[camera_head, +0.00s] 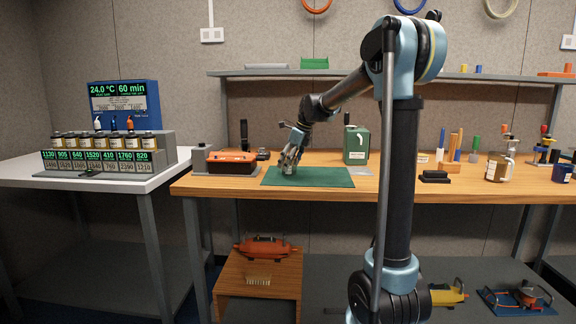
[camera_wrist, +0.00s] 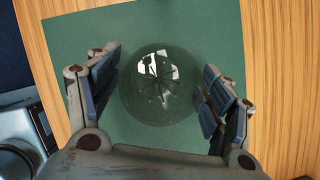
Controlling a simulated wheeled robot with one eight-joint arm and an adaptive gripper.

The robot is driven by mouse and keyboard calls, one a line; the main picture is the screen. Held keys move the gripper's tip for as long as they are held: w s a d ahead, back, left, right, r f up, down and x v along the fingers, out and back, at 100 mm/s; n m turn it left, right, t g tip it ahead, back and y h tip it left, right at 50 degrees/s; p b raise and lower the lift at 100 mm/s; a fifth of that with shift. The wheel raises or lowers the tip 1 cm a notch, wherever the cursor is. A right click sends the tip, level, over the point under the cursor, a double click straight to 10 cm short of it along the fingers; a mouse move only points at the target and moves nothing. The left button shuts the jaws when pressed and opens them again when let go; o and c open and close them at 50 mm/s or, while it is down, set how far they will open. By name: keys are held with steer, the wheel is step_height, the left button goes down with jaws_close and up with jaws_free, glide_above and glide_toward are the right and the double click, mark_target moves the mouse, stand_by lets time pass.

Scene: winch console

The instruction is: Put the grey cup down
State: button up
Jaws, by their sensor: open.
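My gripper (camera_head: 291,160) is low over the green mat (camera_head: 330,178) on the wooden workbench. In the wrist view my gripper (camera_wrist: 161,75) is open, with one finger on each side of a round, glassy, see-through thing (camera_wrist: 158,88) on the green mat (camera_wrist: 215,25). Gaps show between it and both fingers, the right one narrower. I see it from above, with a dark star-like pattern and bright reflections at its middle. I cannot tell surely whether it is the grey cup. In the head view my gripper mostly hides it.
An orange-topped dark box (camera_head: 231,161) stands left of the mat. A green canister (camera_head: 356,146) stands behind its right part. Further right are a black block (camera_head: 435,177), a brown-gold mug (camera_head: 498,171) and a blue mug (camera_head: 562,173). The mat's right part is clear.

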steer(key=v, duration=1.2)
steer(key=s+d+f+n+h, duration=0.1)
steer(key=s+d+f+n, duration=0.5)
steer(key=s, duration=0.4)
steer(key=s+d+f+n+h, duration=0.1)
steer(key=s+d+f+n, duration=0.45)
steer(key=s, duration=0.55)
steer(key=s+d+f+n+h, duration=0.1)
steer(key=s+d+f+n, duration=0.3)
steer(key=s+f, duration=0.5)
steer(key=s+d+f+n+h, duration=0.1)
steer(key=s+d+f+n, duration=0.2)
steer(key=s+f+n, duration=0.4)
step_height(320, 180, down, 3)
steer(key=shift+s+d+f, duration=0.1)
steer(key=shift+s+d, duration=0.25)
steer(key=shift+s, duration=0.65)
steer(key=shift+n, duration=0.25)
